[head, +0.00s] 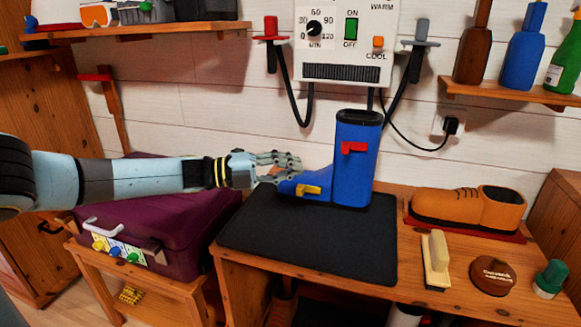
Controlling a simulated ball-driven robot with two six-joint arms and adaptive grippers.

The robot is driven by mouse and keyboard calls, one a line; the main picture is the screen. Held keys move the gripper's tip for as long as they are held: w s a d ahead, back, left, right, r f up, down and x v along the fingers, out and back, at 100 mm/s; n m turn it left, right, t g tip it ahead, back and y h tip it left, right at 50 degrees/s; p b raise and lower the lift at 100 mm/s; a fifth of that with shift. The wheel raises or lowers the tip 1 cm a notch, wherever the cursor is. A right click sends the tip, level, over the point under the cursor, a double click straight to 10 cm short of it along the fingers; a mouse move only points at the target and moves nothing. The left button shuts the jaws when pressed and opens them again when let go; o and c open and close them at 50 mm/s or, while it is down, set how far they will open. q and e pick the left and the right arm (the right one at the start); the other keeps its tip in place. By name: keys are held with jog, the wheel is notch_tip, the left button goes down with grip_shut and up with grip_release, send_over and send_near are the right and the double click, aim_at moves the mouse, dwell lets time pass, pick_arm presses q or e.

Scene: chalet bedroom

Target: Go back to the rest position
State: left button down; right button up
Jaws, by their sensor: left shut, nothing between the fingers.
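My left gripper (284,166) reaches in from the left and is shut with nothing between its fingers. Its fingertips are right by the toe of a blue boot (352,165); I cannot tell whether they touch it. The boot stands upright on a black mat (300,237), its toe pointing left. It has a red buckle (354,147) on the shaft and a yellow buckle (308,190) on the foot. My right gripper is not in view.
A boot dryer (342,42) with two hoses hangs on the wall behind. An orange shoe (466,208), a brush (436,262), a round tin (492,275) and a green-capped bottle (550,279) occupy the bench's right. A maroon suitcase (170,215) lies below my left arm.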

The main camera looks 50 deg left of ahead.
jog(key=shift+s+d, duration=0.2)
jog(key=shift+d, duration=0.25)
